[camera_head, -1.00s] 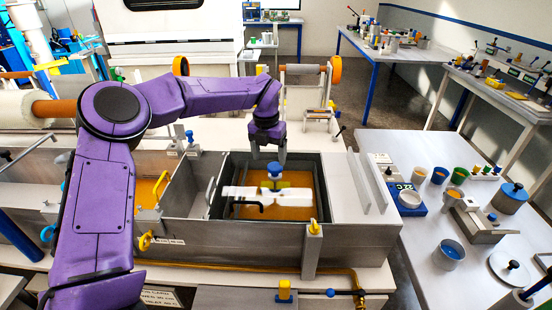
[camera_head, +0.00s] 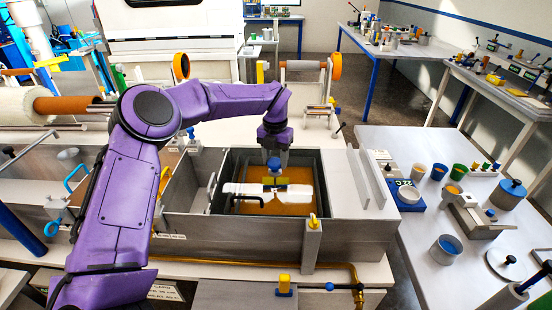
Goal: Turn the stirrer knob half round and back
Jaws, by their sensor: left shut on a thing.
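The resin bath (camera_head: 319,180) is a grey metal tank with amber resin (camera_head: 265,207) inside. A white stirrer bar (camera_head: 245,190) lies across the middle of the bath, with a small dark yellow block (camera_head: 281,182) at its centre. The blue stirrer knob (camera_head: 274,164) stands upright above that centre. My left gripper (camera_head: 274,158) points down over the knob and is shut on it. The fingertips are small and partly merge with the knob. My right gripper is not in view.
A black bent handle (camera_head: 246,199) lies beside the bar in the bath. A yellow-topped post (camera_head: 313,222) stands at the bath's front right corner. A table (camera_head: 400,250) with cups and a scale is at right. White rails (camera_head: 372,180) stand right of the bath.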

